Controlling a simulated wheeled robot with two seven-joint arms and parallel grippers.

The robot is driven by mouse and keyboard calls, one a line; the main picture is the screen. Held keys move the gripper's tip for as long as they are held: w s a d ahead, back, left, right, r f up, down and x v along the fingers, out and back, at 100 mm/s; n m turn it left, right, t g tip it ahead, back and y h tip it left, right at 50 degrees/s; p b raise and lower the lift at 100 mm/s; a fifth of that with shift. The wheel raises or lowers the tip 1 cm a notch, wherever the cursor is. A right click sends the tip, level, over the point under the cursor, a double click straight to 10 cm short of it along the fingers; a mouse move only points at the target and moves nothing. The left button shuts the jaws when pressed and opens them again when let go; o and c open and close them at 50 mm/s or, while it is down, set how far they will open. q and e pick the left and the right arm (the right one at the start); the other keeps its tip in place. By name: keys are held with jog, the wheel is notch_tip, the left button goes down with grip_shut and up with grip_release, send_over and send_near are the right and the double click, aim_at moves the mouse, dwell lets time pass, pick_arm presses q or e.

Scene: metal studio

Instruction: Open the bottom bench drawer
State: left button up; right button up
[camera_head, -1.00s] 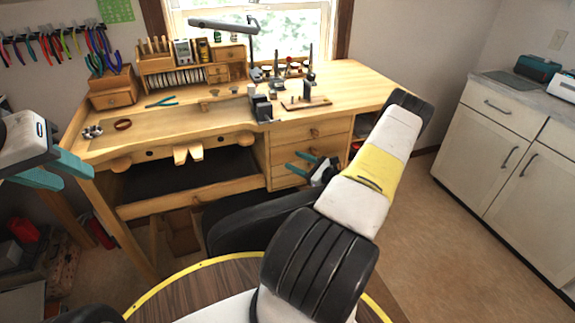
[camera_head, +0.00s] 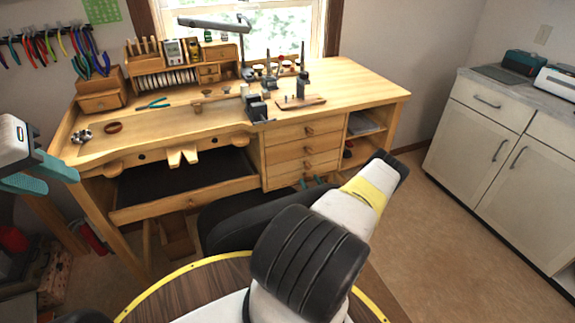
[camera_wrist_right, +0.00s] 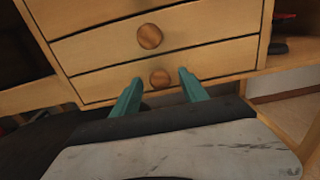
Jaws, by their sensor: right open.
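The bench's wooden drawer stack (camera_head: 285,155) is closed, with a round knob on each front. The bottom drawer (camera_wrist_right: 215,63) shows its knob (camera_wrist_right: 160,78) in the right wrist view, below a larger-looking knob (camera_wrist_right: 150,36) on the drawer above. My right gripper (camera_wrist_right: 161,80) is open, its teal fingertips on either side of the bottom knob, with no clear contact. In the head view my right gripper (camera_head: 311,182) is mostly hidden behind my own arm, low at the stack. My left gripper (camera_head: 42,174) is open and empty at the far left.
A wide bench tray drawer (camera_head: 185,198) sticks out left of the stack. A black seat (camera_head: 230,222) stands close in front. Open shelves (camera_head: 365,125) adjoin the stack on the right. White cabinets (camera_head: 480,150) stand further right, with clear floor between.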

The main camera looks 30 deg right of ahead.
jog(key=shift+w, duration=0.3)
grip_shut()
dwell(1.3)
